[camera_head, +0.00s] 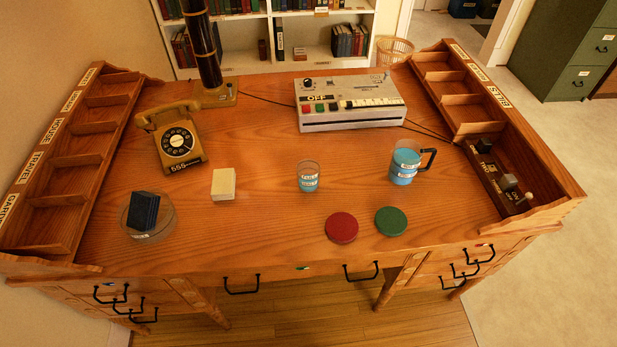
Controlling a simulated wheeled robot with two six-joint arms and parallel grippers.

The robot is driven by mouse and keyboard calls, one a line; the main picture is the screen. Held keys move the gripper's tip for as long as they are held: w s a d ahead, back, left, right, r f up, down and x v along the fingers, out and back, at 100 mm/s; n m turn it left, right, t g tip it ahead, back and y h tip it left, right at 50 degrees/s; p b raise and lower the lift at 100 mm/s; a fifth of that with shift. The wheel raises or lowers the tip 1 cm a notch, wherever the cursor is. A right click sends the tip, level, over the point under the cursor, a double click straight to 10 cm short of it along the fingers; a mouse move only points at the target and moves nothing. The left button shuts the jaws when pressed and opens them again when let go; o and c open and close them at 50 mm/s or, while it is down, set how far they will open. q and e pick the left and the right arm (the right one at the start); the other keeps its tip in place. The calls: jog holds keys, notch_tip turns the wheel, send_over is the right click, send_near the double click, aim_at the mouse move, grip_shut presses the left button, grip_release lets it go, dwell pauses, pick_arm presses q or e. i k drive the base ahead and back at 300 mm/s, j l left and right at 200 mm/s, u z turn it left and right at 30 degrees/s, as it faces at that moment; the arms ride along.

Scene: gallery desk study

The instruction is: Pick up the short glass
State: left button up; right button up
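A short clear glass (309,177) with a blue lower part and a small white label stands upright on the wooden desk (260,220), near the middle. A larger blue mug (404,164) with a black handle stands to its right. Neither of my grippers shows in the head view, so their state is hidden.
A red disc (341,227) and a green disc (391,221) lie in front of the glass. A cream block (223,184), a brown telephone (176,140) and a round dish (150,231) with dark blocks are to the left. A grey machine (350,104) stands behind. Slotted trays line both sides.

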aim_at(307, 170)
jog(key=u, duration=0.85)
jog(key=k+l+u, duration=0.15)
jog(key=l+u, duration=0.2)
jog(key=k+l+u, duration=0.2)
jog(key=u, duration=0.15)
jog(key=k+l+u, duration=0.3)
jog(key=k+l, duration=0.1)
